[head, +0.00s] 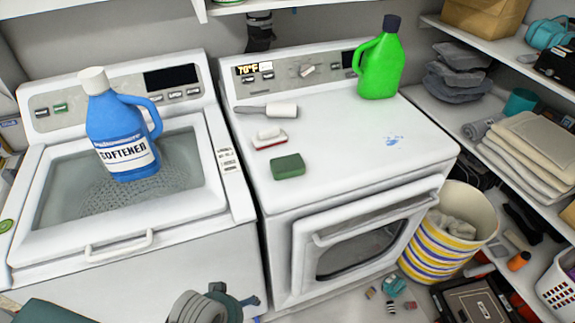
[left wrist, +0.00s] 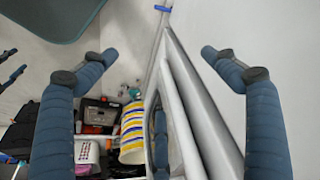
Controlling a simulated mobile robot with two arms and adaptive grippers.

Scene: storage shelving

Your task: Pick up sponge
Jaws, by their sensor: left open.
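The green sponge (head: 287,167) lies flat on top of the white dryer (head: 345,150), near its front left edge. My left gripper (left wrist: 160,76) is open and empty in the left wrist view, its two blue padded fingers wide apart. That view shows the dryer's front and the floor area, and no sponge. In the head view a grey part of my left arm shows at the bottom edge, in front of the machines and below the sponge. My right gripper is in neither view.
A red and white brush (head: 269,138) and a grey-handled roller (head: 266,111) lie behind the sponge. A green bottle (head: 380,66) stands at the dryer's back right. A blue softener bottle (head: 120,135) stands on the washer (head: 235,190). A striped basket (head: 448,233) stands right of the dryer.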

